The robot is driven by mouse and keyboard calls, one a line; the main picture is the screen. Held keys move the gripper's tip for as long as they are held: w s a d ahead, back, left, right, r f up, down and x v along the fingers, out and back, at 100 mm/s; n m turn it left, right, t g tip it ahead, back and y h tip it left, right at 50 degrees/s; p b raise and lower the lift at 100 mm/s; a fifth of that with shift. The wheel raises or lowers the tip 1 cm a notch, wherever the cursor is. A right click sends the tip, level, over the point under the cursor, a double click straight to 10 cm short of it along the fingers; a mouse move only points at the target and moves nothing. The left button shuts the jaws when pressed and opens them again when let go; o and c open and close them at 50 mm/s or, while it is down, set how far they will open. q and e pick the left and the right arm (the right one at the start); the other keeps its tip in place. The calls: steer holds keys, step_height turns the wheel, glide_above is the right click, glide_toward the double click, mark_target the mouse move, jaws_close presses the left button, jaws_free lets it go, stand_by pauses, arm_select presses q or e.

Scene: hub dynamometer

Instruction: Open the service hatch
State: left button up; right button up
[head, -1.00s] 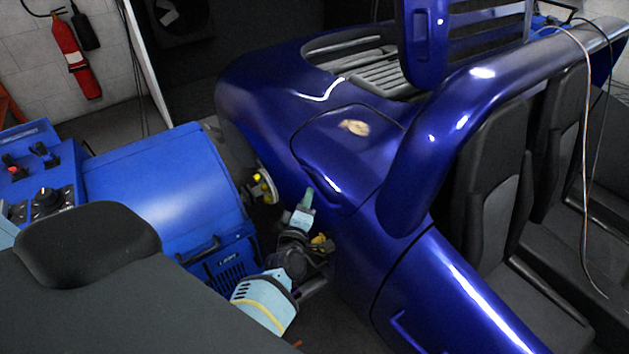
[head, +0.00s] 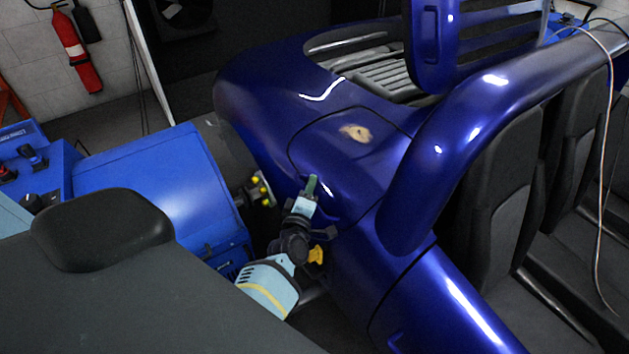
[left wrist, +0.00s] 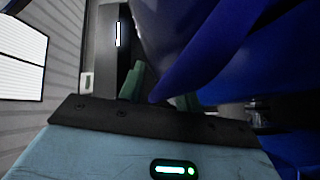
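The service hatch (head: 335,150) is a glossy dark-blue panel in the car's rear side, with a tan patch on it. It looks closed, its outer edge curving down the flank. My left gripper (head: 312,186) is at the hatch's lower edge, green fingertips pointing up and overlapping it in the head view. In the left wrist view my left gripper (left wrist: 160,94) has its two green fingers apart, and a dark-blue edge (left wrist: 200,55) reaches down between them. I cannot tell whether they touch it. My right gripper is not in view.
A blue machine (head: 160,185) stands left of the car, with a hub with yellow studs (head: 262,188) close to the left gripper. The blue roll bar (head: 450,150) and black seats (head: 497,200) are to the right. A fire extinguisher (head: 77,50) hangs on the back wall.

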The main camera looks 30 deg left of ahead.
arm_select(q)
steer(key=shift+w+a, duration=0.1)
steer(key=shift+w, duration=0.05)
steer(key=shift+r, duration=0.1)
steer(key=shift+c, duration=0.5)
jaws_close()
